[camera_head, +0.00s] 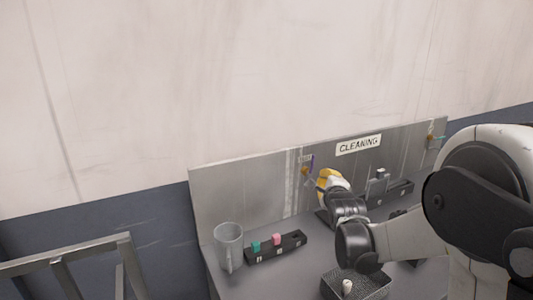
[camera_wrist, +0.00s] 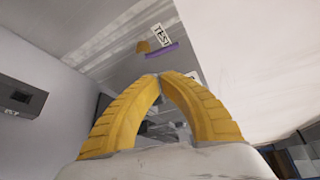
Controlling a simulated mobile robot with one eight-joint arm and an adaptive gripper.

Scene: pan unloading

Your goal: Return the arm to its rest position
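My gripper (camera_head: 328,177) has yellow fingers and is at the end of my arm, above the metal worktop (camera_head: 232,286) and in front of its back panel (camera_head: 240,190). In the wrist view, the two ribbed fingers of my gripper (camera_wrist: 159,77) arch inward and their tips meet. I see nothing held between them. The arm is bent and reaches in from the right of the head view. It hides part of the worktop.
A grey jug (camera_head: 229,240) stands at the worktop's left. Beside it is a black holder (camera_head: 289,246) with teal and pink pieces. A mesh basket (camera_head: 374,285) is in front; another holder (camera_head: 400,189) stands behind. A purple item (camera_head: 312,163) is at the panel.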

